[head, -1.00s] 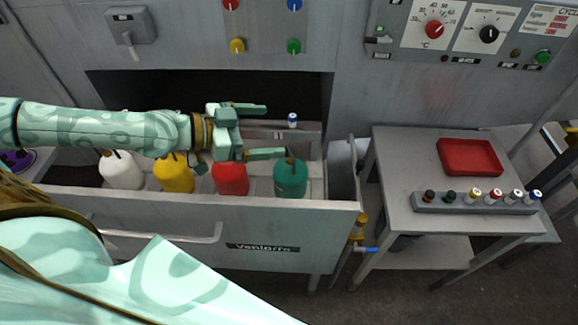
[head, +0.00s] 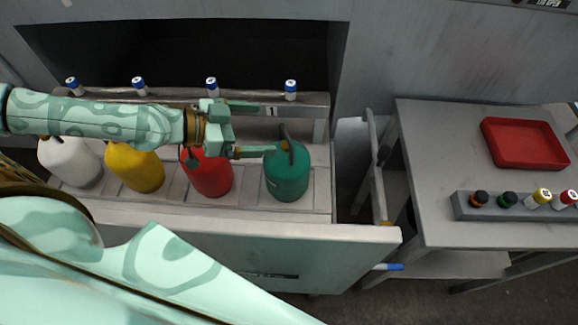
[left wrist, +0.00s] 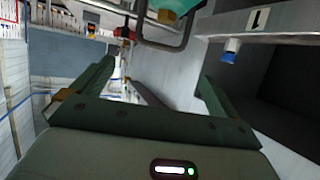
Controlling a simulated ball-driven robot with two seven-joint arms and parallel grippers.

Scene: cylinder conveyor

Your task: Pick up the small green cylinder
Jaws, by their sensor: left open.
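A larger green container (head: 287,175) with a dark handle stands in the open drawer. My left gripper (head: 262,128) is open and empty above the drawer, its nearer finger close to the green container's top; I cannot tell whether they touch. In the left wrist view the open fingers (left wrist: 155,88) have nothing between them, and a green container (left wrist: 178,8) shows at the top edge. My right gripper is not in view.
White, yellow (head: 135,168) and red (head: 207,174) containers stand in the drawer. Several blue-capped vials (head: 291,91) stand on the ledge behind. A red tray (head: 524,143) lies on the side table (head: 440,150). A raised metal edge (head: 375,170) stands between drawer and table.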

